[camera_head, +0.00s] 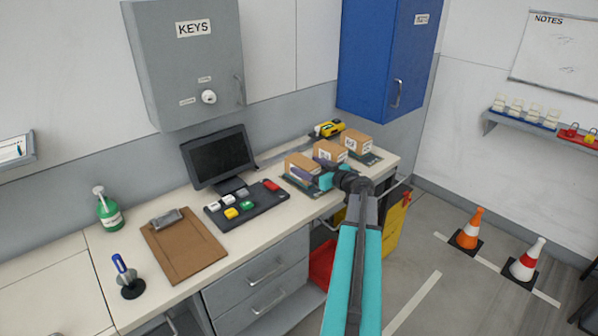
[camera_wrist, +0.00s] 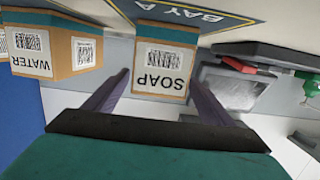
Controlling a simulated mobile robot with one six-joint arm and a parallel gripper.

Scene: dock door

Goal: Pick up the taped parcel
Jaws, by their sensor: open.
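Three brown cardboard boxes stand in a row on the counter: a left box (camera_head: 302,160), a middle box (camera_head: 330,150) and a right box (camera_head: 357,141). In the upside-down wrist view, one reads SOAP (camera_wrist: 165,75) and its neighbour reads WATER (camera_wrist: 60,50). Both have a teal strip along one edge; I cannot tell whether it is tape. My gripper (camera_head: 312,168) is open at the left box. In the wrist view, its purple fingers (camera_wrist: 158,78) flank the SOAP box, with gaps on both sides. I cannot tell how deep the box sits between them.
A dark mat marked BAY A (camera_wrist: 205,14) lies by the boxes. A yellow tool (camera_head: 328,129) is behind them. A keypad (camera_head: 245,205) and monitor (camera_head: 218,158) stand to the left. A blue cabinet (camera_head: 385,60) hangs above. Two cones (camera_head: 470,230) stand on the floor.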

